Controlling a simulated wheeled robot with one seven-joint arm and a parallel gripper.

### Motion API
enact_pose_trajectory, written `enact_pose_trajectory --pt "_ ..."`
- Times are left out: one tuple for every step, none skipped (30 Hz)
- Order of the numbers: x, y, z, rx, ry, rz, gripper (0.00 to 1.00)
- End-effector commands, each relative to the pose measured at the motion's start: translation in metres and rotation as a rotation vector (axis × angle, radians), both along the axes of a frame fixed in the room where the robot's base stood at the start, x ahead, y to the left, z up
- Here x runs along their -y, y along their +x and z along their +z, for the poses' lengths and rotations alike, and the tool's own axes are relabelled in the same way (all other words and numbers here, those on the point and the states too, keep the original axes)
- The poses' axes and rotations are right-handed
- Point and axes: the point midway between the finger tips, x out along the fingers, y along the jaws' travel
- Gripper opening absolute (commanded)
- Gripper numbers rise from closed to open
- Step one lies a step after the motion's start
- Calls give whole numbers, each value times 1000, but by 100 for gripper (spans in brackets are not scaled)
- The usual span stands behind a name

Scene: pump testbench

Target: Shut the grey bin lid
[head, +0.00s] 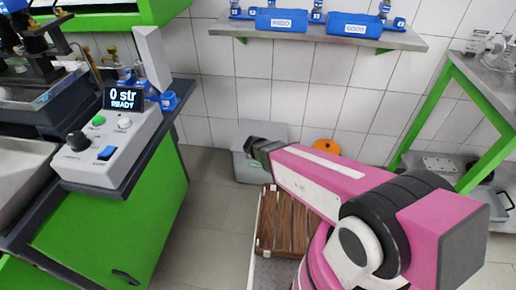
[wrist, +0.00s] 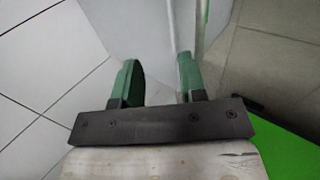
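The grey bin (head: 246,172) stands on the floor against the tiled wall, partly hidden behind my arm. Its grey lid (head: 265,129) appears raised, upright against the wall. My gripper (head: 252,146) is in front of the lid, above the bin. In the wrist view its two green fingers (wrist: 158,66) are apart with nothing seen gripped between them. A pale grey flat panel (wrist: 155,35), seemingly part of the bin or lid, lies beyond the fingers. I cannot tell whether a finger touches it.
A green bench with a control box (head: 112,145) reading "0 str READY" is at left. A brown slatted crate (head: 285,222) is below my arm. A wall shelf (head: 318,34) holds blue bins. A green-framed rack (head: 478,90) is at right. Floor (head: 215,215) between bench and crate is clear.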

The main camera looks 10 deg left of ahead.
Motion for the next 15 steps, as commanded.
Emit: enact_pose_trajectory --pt "0 0 0 0 1 -1 38" --pt "0 0 0 0 1 -1 38" --pt "0 0 0 0 1 -1 38" --pt "0 0 0 0 1 -2 38" --pt "0 0 0 -1 1 -2 38" --pt "0 0 0 -1 1 -2 38" --pt "0 0 1 -1 1 -2 38" --pt "0 -1 1 -1 1 -2 38" --pt "0 -2 2 -1 1 -2 38" --pt "0 -3 4 -1 1 -2 38" --pt "0 -4 5 -1 1 -2 38" --pt "0 -6 8 -1 1 -2 38" --pt "1 -8 10 -1 1 -2 38" --pt "1 -11 13 -1 1 -2 38" --pt "1 -14 17 -1 2 -2 38"
